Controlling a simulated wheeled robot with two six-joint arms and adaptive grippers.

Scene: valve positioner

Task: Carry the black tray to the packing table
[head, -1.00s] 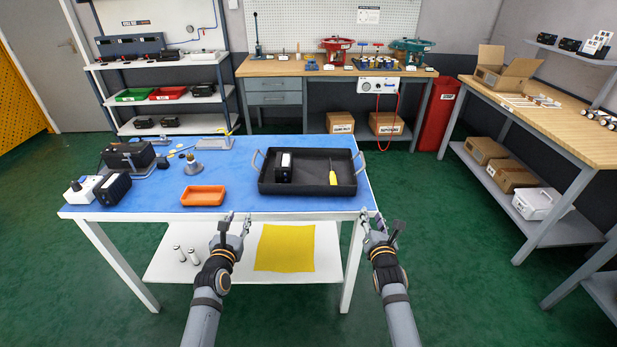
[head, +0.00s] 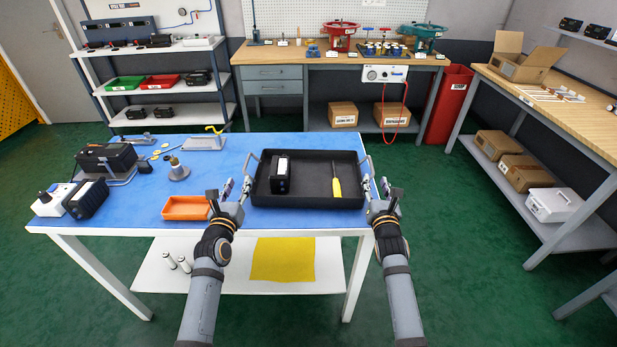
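The black tray (head: 318,197) lies flat on the blue-topped table (head: 215,150), with a metal handle at each end. It holds a black device with a white face (head: 280,175) and a yellow-handled screwdriver (head: 337,186). My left gripper (head: 237,188) is open and empty, just in front of the tray's left handle. My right gripper (head: 375,188) is open and empty, just in front of the right handle. Whether any finger touches a handle cannot be told. A wooden table with an open carton (head: 520,60), probably the packing table, stands at the right.
An orange bin (head: 185,208) sits close to the left of my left gripper. Several black devices (head: 107,158) and small parts are on the table's left side. Green floor is free between this table and the wooden one. A red bin (head: 447,105) stands at the back.

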